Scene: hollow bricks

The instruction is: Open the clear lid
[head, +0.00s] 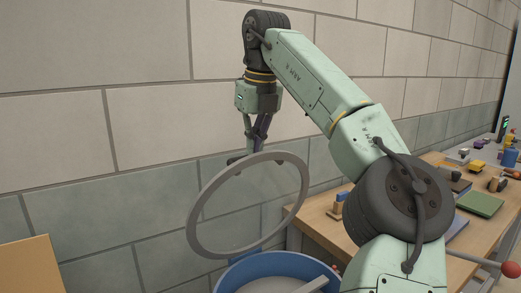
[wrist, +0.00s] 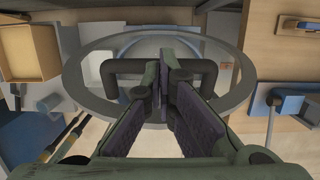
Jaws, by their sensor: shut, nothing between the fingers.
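The clear lid (head: 298,215), a see-through disc with a grey rim, stands steeply tilted above a blue pot (head: 232,277). The pot's mouth is uncovered toward the front. My gripper (head: 254,148) points down at the lid's upper edge, by its dark handle (head: 236,159). In the wrist view, the lid's rim (wrist: 240,90) circles behind my gripper (wrist: 167,72), and the dark handle (wrist: 112,68) shows on both sides of the fingers. The fingers are shut with nothing held between them. They hide the middle of the handle, so I cannot tell whether they touch it.
A wooden bench (head: 318,226) at the right carries a green book-like block (head: 481,203) and several small items. A block wall (head: 150,125) stands close behind my arm. A tan panel (head: 30,268) is at the lower left. A grey utensil-like bar (head: 312,285) lies in the pot.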

